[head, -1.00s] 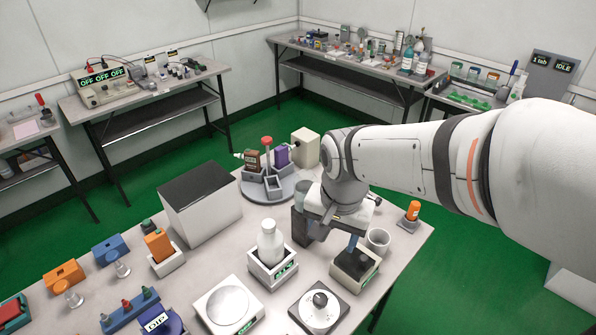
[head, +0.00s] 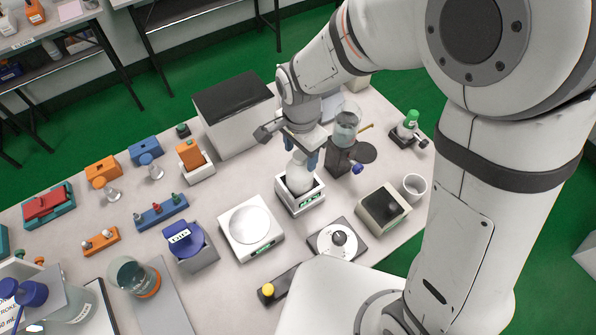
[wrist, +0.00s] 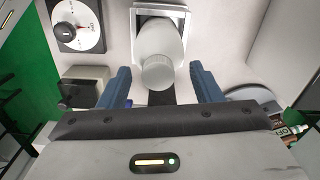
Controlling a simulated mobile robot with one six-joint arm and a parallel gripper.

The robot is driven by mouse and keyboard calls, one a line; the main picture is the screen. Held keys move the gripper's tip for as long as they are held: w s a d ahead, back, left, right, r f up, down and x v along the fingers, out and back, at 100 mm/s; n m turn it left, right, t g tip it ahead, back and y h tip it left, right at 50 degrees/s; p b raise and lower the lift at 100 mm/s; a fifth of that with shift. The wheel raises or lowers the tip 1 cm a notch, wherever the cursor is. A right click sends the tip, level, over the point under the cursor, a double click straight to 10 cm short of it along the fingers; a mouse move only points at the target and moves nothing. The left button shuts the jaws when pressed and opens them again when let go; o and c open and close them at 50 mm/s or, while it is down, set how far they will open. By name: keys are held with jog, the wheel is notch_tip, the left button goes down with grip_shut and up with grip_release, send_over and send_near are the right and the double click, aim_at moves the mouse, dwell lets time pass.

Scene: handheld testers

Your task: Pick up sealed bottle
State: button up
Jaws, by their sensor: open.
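The white capped bottle (head: 299,178) stands upright in a white square holder (head: 301,203) with a green display on its front. My gripper (head: 301,157) is open, with its blue fingers just above and around the bottle's top in the head view. In the wrist view, the bottle (wrist: 162,42) lies between and a little beyond the two fingers of my gripper (wrist: 159,68), its cap toward me. There is a gap on each side of it. The gripper partly hides the bottle's top in the head view.
A white balance (head: 250,226) stands left of the holder, and a round dial device (head: 337,239) is in front. A glass vessel on a stand (head: 346,124) is close behind at right. A large dark-topped box (head: 234,103) stands behind at left. A white cup (head: 413,187) is at right.

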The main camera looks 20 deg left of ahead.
jog(key=shift+d+f, duration=0.1)
jog(key=shift+f, duration=0.6)
jog(key=shift+c, duration=0.5)
grip_shut()
